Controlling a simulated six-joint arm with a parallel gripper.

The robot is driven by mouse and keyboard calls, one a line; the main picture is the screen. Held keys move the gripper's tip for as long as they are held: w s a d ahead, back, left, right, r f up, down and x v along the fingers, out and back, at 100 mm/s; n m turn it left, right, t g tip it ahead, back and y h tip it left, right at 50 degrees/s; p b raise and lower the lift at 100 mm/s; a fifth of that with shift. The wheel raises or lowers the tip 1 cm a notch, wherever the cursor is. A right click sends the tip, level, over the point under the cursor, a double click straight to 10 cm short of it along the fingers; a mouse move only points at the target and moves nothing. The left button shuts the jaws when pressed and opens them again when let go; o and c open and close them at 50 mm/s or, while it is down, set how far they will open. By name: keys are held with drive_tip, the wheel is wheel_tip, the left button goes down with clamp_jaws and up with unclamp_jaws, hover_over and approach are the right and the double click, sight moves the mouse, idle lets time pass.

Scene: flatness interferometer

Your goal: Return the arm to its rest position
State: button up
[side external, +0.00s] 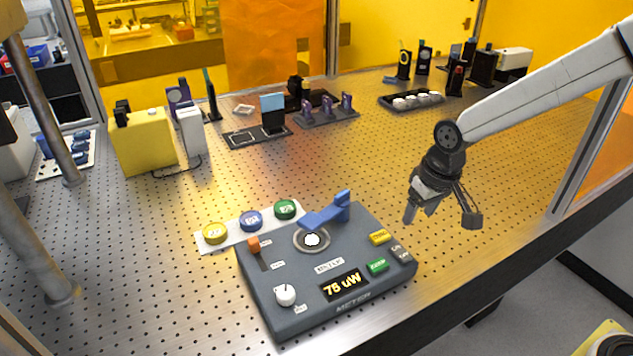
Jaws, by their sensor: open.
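My gripper (440,217) hangs from my white arm at the right, above the perforated metal table (490,165). Its two fingers are spread apart and nothing is between them. It is to the right of the dark grey meter box (308,318), clear of it in the picture. A blue lever or arm (328,214) stands over the bright round port (312,240) on the meter's top.
Yellow, blue and green round pieces lie on a white strip (236,236) behind the meter. A yellow box (142,141), a dark tray with white pieces (412,100) and several optics mounts stand farther back. The table's right middle is open. A metal post (45,95) rises at left.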

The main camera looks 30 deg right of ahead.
drive_tip(key=shift+t, duration=0.3)
drive_tip(key=s+d+f, duration=0.1)
drive_tip(key=s, duration=0.2)
drive_tip(key=s+d, duration=0.2)
drive_tip(key=s, duration=0.2)
drive_tip(key=s+d+f, duration=0.1)
drive_tip(key=s+d, duration=0.1)
drive_tip(key=s, duration=0.1)
drive_tip(key=shift+s+d+f, duration=0.25)
drive_tip(key=shift+s+f, duration=0.1)
